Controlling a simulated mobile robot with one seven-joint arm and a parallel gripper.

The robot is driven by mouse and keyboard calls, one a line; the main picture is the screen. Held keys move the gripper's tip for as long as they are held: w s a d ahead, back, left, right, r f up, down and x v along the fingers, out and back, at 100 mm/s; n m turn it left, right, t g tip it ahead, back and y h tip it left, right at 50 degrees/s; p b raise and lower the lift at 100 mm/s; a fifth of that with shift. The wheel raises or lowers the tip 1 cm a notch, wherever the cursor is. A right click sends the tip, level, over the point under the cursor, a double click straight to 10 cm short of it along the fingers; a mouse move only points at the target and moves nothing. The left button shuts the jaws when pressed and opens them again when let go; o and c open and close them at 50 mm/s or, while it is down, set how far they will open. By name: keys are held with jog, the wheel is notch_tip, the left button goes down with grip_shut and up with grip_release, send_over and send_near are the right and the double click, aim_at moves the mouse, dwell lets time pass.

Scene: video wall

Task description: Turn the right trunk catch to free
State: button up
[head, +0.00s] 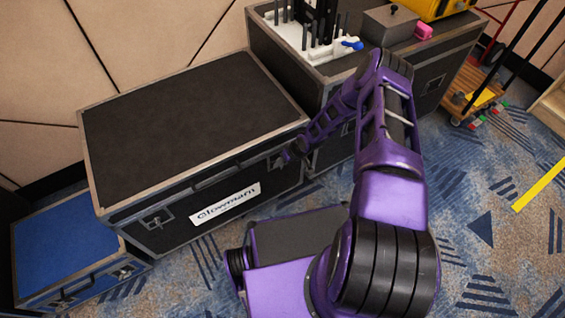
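The black trunk (180,105) with metal edges stands with its lid closed, left of my arm. Its front face carries a white label (225,203). The left trunk catch (156,219) shows near the front left corner. My gripper (287,157) is small in the view, at the trunk's front face near the right end. The right trunk catch lies around there and is largely hidden by my gripper, so its position and any contact cannot be told. The fingers are too small and dark to read as open or shut.
A blue case (65,243) sits at lower left. Behind my arm, another black trunk (265,50) bears a white tool rack (305,45), a grey box (390,28) and a yellow case (440,8). A wooden cart (468,95) stands at right. Carpet at lower right is clear.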

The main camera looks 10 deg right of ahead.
grip_shut()
jog(key=shift+r, duration=0.1)
jog(key=shift+s+a+p, duration=0.1)
jog(key=shift+a+p, duration=0.15)
jog(key=shift+p, duration=0.2)
jog(key=shift+h+p, duration=0.3)
jog(key=shift+h, duration=0.2)
jog(key=shift+a+n+t+h, duration=0.15)
jog(key=shift+n+t+h, duration=0.15)
jog(key=shift+h, duration=0.2)
jog(key=shift+w, duration=0.25)
grip_release()
jog(key=shift+r+h, duration=0.1)
jog(key=shift+h, duration=0.2)
jog(key=shift+d, duration=0.2)
